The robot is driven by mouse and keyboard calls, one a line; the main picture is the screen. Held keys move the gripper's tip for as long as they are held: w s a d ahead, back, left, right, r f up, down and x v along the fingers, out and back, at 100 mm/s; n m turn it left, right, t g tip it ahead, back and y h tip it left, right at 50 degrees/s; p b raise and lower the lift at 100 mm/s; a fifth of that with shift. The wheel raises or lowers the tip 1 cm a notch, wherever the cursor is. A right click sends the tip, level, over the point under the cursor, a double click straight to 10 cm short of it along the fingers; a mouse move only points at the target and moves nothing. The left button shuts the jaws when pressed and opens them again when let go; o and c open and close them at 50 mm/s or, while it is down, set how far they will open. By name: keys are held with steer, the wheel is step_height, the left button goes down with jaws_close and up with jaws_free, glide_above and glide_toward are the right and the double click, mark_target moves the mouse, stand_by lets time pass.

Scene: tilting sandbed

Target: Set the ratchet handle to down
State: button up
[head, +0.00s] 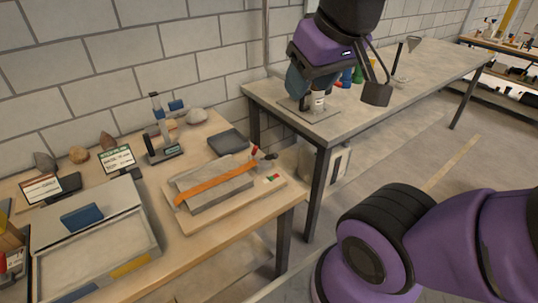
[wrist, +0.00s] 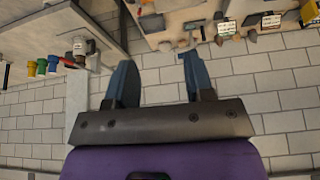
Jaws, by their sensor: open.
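A shallow tray with a pale bed (head: 95,262) sits at the front left of the near table, a blue block (head: 82,217) at its back. A wooden board (head: 225,210) beside it bears a grey trough with an orange strip (head: 215,184). A small red lever (head: 254,152) and dark knobs (head: 270,156) show at the board's back right end. I cannot tell which part is the ratchet handle or how it is set. My gripper (head: 305,90) is open and empty, away from these. Its spread fingers show in the wrist view (wrist: 158,60).
A second table (head: 430,75) stands behind on the right, with a small white cylinder (head: 318,102) on a plate and coloured bottles beyond. A stand with a blue part (head: 163,135), sign cards (head: 117,158), rocks and a dark slab (head: 228,142) occupy the near table's back.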

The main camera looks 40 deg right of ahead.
stand_by(0.5)
steer(key=g+h, duration=0.1)
steer(key=g, duration=0.6)
glide_above(273, 156)
steer(key=w+a, duration=0.1)
steer(key=a, duration=0.4)
step_height(273, 156, down, 18)
steer(key=w+d+f+n+g+h, duration=0.1)
steer(key=w+d+f, duration=0.1)
steer(key=f, duration=0.5)
steer(key=w+d+f+g, duration=0.1)
steer(key=w+d+f, duration=0.1)
steer(key=f, duration=0.4)
steer(key=x, duration=1)
steer(key=shift+s+d+f, duration=0.1)
steer(key=shift+d+f, duration=0.05)
steer(key=shift+f, duration=0.05)
